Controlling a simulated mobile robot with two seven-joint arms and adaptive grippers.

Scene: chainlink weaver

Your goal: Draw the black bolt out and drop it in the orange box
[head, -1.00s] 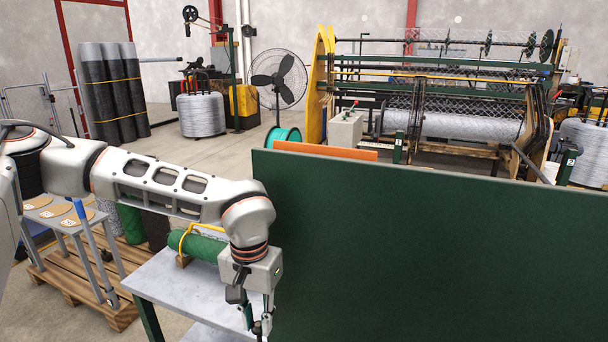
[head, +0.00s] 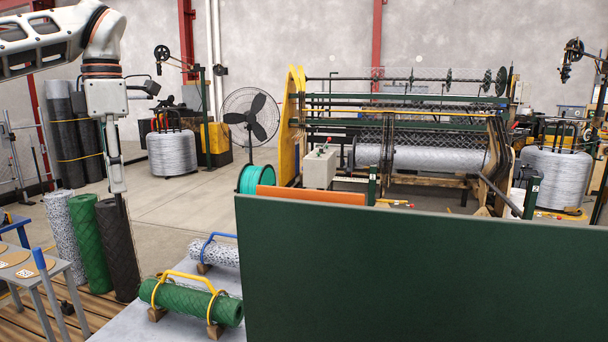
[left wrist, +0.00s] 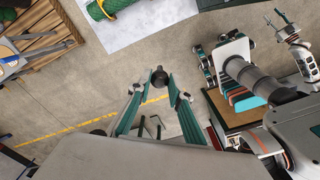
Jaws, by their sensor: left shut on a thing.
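My left gripper (head: 118,192) is raised at the left of the head view, fingers pointing down. In the left wrist view its two teal fingers (left wrist: 158,84) are closed on the black bolt (left wrist: 158,76), whose dark round end shows between the tips.
A large green board (head: 420,270) blocks the front right. A grey table (head: 180,325) holds a green mesh roll (head: 190,302) with a yellow handle and a pale roll (head: 215,252) with a blue handle. Upright rolls (head: 87,240) stand at the left. A teal spool (head: 250,179) is beside the orange edge.

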